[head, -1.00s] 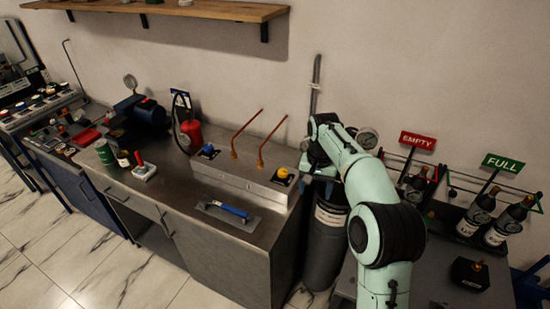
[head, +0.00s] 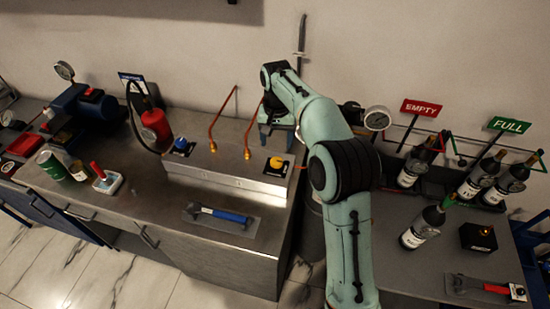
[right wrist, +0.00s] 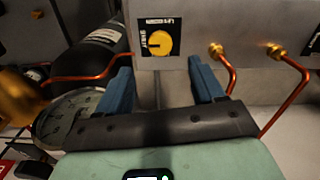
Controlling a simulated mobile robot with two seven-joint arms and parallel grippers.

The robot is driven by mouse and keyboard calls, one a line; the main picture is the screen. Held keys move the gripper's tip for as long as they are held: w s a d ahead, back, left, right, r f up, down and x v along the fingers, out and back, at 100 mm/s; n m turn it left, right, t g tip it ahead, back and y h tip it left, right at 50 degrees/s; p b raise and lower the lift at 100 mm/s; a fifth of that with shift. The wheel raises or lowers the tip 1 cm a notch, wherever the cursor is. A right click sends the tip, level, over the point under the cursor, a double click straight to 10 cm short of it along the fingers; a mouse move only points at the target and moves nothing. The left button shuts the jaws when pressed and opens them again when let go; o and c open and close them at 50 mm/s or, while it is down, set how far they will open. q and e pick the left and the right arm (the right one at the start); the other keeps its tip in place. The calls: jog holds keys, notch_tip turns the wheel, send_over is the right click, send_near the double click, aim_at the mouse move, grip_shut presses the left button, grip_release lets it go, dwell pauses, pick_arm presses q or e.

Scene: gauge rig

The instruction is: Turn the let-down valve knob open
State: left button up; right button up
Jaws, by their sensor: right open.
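The let-down valve knob is the yellow knob (head: 276,163) on a dark label plate at the right end of the raised steel box (head: 232,171). In the right wrist view the yellow knob (right wrist: 160,43) carries a dark pointer line toward the word SHUT on its label. My right gripper (head: 277,138) is just behind and above the knob in the head view. In the wrist view its two blue fingers (right wrist: 161,70) are spread, with the knob between and just beyond the tips; I see no contact. My left gripper is out of view.
Two copper pipes (head: 218,122) rise from the box near my right gripper. A blue knob (head: 181,146) is at the box's left end. A dial gauge (head: 377,118) stands behind my right arm. A blue-handled tool (head: 222,215) lies on the bench front. Bottles (head: 424,227) stand right.

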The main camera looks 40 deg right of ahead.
aim_at(276, 161)
notch_tip(276, 161, down, 9)
jog(key=shift+f+b, duration=0.1)
jog(key=shift+b, duration=0.5)
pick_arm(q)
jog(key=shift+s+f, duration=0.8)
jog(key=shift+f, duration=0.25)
pick_arm(e)
jog(key=c, duration=1.1)
